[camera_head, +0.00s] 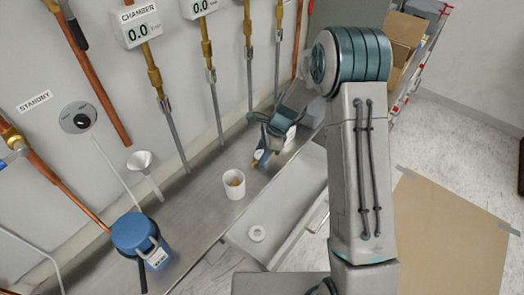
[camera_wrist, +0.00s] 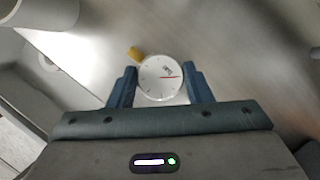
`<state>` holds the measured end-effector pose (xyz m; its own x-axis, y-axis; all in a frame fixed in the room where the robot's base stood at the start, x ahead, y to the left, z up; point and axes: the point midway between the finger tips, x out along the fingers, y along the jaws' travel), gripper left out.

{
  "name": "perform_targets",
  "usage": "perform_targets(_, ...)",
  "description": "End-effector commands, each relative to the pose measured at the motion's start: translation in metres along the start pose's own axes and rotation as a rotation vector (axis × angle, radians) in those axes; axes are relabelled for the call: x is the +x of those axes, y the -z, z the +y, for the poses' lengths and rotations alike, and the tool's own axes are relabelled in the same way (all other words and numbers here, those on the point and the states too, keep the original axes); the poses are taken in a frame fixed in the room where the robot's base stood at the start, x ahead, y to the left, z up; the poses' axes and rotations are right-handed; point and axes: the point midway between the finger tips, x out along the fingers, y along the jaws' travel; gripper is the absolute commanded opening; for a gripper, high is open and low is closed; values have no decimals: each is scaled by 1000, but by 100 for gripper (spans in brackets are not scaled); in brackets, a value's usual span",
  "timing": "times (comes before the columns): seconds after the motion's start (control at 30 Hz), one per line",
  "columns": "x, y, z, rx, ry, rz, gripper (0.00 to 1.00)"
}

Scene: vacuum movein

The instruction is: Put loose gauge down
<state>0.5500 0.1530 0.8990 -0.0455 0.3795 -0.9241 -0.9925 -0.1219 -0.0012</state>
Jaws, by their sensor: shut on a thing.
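The dial faces the wrist camera. In the head view my gripper (camera_head: 262,156) is low over the grey bench (camera_head: 205,205), right of the white cup. The gauge is small and mostly hidden by the fingers there. I cannot tell whether it touches the bench.
A white cup (camera_head: 234,190) with brass pieces inside stands beside my gripper. A blue-lidded container (camera_head: 140,235) and a funnel (camera_head: 144,162) are further left.

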Motion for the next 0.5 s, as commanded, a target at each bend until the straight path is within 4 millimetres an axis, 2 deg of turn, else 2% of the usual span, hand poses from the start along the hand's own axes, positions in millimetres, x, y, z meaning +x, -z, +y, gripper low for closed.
perform_targets(0.2,4,2,0,0,0,0,21)
perform_targets(0.23,3,1,0,0,0,0,54)
perform_targets(0.27,3,1,0,0,0,0,62)
perform_targets(0.3,2,1,0,0,0,0,67)
perform_targets(0.5,2,1,0,0,0,0,67)
